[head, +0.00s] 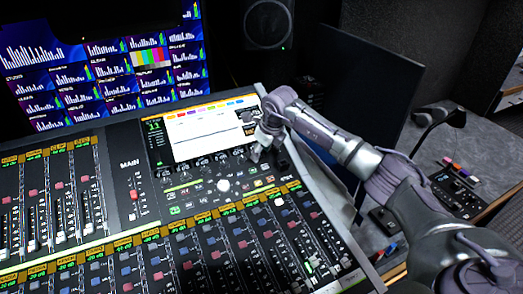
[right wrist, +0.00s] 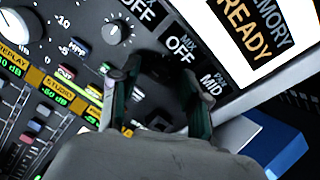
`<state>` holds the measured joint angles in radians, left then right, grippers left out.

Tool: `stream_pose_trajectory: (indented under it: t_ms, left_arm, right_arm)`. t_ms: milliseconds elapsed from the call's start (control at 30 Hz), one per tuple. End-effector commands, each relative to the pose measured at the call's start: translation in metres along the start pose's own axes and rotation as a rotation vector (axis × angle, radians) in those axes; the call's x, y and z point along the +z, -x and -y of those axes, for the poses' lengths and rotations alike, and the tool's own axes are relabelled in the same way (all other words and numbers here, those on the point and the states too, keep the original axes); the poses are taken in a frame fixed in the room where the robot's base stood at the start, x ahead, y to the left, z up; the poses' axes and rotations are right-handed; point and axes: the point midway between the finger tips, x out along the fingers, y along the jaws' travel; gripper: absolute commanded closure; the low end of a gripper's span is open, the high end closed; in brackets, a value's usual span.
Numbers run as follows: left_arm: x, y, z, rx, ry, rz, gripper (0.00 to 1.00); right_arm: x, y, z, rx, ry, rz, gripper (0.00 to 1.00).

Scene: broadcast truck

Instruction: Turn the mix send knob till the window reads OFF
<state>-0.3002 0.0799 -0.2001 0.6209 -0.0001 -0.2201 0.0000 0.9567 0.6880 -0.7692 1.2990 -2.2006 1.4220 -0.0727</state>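In the right wrist view the window labelled MIX (right wrist: 180,46) reads OFF. The mix send knob is mostly hidden; a dark shape, seemingly this knob, lies between the fingers of my right gripper (right wrist: 160,78). The fingers stand apart, one on each side; I cannot tell whether they touch it. In the head view my right gripper (head: 262,138) points down at the console just right of its screen (head: 210,130), and the knob is hidden behind it. My left gripper is not in view.
Another knob (right wrist: 117,33) sits close beside the left finger, by a window reading OFF. A window labelled PAN (right wrist: 212,81) reads MID beside the right finger. A READY display (right wrist: 245,30) lies beyond. Faders fill the console's front, and a monitor wall (head: 100,75) stands behind.

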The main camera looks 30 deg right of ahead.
Motion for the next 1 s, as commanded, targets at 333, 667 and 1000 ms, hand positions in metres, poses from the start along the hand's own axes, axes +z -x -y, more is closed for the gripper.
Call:
stream_pose_trajectory:
  t_ms: [333,667,1000]
  left_arm:
    - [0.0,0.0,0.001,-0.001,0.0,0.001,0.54]
    - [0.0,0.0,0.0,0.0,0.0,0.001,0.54]
    - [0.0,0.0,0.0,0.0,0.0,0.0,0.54]
  right_arm:
    - [0.001,0.024,0.001,-0.001,0.001,0.004,0.54]
    - [0.001,0.093,0.001,-0.002,0.001,0.003,0.54]
    - [0.0,0.12,0.0,0.001,-0.001,-0.001,0.54]
